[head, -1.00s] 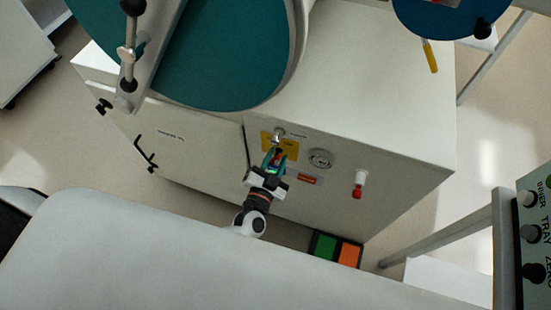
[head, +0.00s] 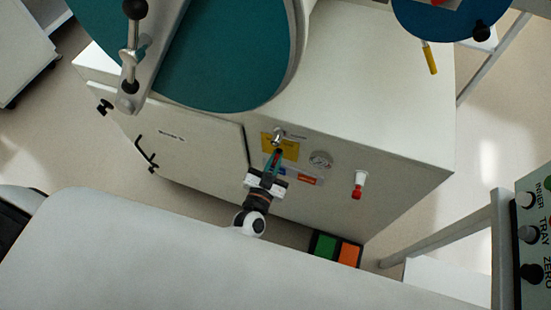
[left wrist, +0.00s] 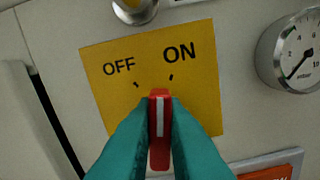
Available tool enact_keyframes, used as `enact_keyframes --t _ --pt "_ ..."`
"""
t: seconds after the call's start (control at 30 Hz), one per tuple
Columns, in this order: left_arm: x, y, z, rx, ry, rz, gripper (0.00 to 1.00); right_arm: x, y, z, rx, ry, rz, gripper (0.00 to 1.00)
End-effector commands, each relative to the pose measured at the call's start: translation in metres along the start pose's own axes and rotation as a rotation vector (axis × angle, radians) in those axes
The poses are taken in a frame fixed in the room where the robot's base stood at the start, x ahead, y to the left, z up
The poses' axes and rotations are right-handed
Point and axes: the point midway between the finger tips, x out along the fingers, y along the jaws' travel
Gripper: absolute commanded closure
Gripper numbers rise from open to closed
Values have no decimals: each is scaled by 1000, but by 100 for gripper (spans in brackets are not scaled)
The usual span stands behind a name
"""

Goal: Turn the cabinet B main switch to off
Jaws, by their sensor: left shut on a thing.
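The main switch has a red handle with a white line (left wrist: 159,112), on a yellow plate (left wrist: 100,70) marked OFF at left and ON at right. The plate also shows in the head view (head: 268,146) on the cabinet front. My left gripper (head: 277,158) is at the switch; in the left wrist view its teal fingers (left wrist: 159,140) are shut on the handle from both sides. The white line points nearly straight up in that view, between the two marks and nearer ON. The fingers hide the handle's sides. My right gripper is not in view.
A round gauge (head: 320,159), an orange label (head: 307,179) and a red-and-white knob (head: 360,184) are right of the switch. A metal knob (left wrist: 134,8) sits just above the plate. A green and orange pedal (head: 336,248) stands on the floor below.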

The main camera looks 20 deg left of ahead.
Motion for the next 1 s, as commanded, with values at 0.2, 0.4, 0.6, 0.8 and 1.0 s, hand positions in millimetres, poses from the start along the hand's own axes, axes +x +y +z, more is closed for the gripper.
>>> enact_keyframes --t 0.2,0.4,0.6,0.8,1.0 --pt "0 0 -1 -123 2 -1 100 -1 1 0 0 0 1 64" --pt "0 1 -1 -188 2 0 100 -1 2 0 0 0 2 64" --pt "0 1 -1 -210 2 0 100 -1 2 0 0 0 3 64" --pt "0 1 -1 -210 2 0 100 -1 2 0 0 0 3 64" --pt "0 1 -1 -210 2 0 74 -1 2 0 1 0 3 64"
